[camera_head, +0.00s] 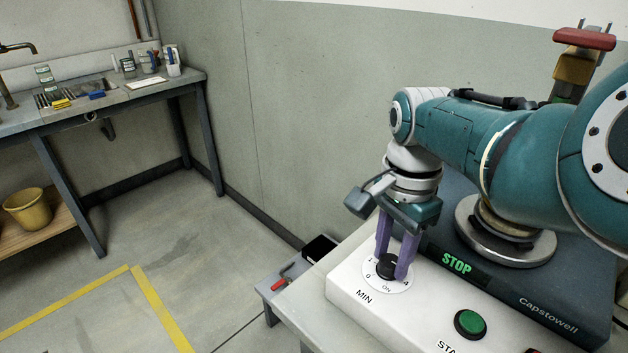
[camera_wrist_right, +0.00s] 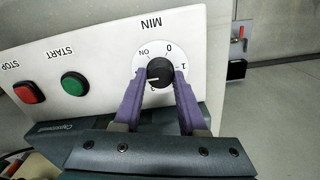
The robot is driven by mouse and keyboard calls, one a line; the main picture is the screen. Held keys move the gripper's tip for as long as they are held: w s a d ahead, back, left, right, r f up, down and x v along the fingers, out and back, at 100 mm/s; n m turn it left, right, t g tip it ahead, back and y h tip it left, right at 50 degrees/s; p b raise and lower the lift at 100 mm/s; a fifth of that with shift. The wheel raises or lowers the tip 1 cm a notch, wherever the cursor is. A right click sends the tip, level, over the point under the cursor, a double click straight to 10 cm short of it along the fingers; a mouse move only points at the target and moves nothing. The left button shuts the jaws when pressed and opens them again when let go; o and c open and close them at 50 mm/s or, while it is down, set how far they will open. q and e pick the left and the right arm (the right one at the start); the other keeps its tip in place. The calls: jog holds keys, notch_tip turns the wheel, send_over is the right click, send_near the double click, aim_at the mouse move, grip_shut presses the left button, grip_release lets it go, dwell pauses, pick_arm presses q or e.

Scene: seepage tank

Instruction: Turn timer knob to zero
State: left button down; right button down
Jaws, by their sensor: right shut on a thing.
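The black timer knob (camera_head: 387,266) sits on a white dial on the sloped white panel of the Capstowell machine. The dial carries 0, 1 and ON marks, with MIN printed beside it. My right gripper (camera_head: 394,272) reaches down from above, its purple fingers shut on the knob, one on each side. The right wrist view shows the same knob (camera_wrist_right: 160,72) between the fingertips (camera_wrist_right: 160,76). A white line on the knob points away from the 0 mark, toward one finger; the exact mark is partly hidden. My left gripper is not in view.
A green START button (camera_head: 470,323) is on the same panel, and a red STOP button (camera_wrist_right: 28,92) is beside it. A STOP display (camera_head: 457,263) glows green. A sink bench (camera_head: 150,92) stands at the far left, with open floor between.

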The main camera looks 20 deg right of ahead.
aim_at(390, 260)
jog(key=n+p, duration=0.1)
jog(key=n, duration=0.4)
jog(key=shift+r+n, duration=0.1)
jog(key=shift+n, duration=0.2)
jog(key=n, duration=0.3)
jog(key=shift+n, duration=1.8)
jog(key=shift+c, duration=2.3)
grip_release()
jog(key=shift+p, duration=0.35)
notch_tip(390, 260, up, 10)
jog(key=p, duration=0.6)
jog(key=shift+p, duration=0.3)
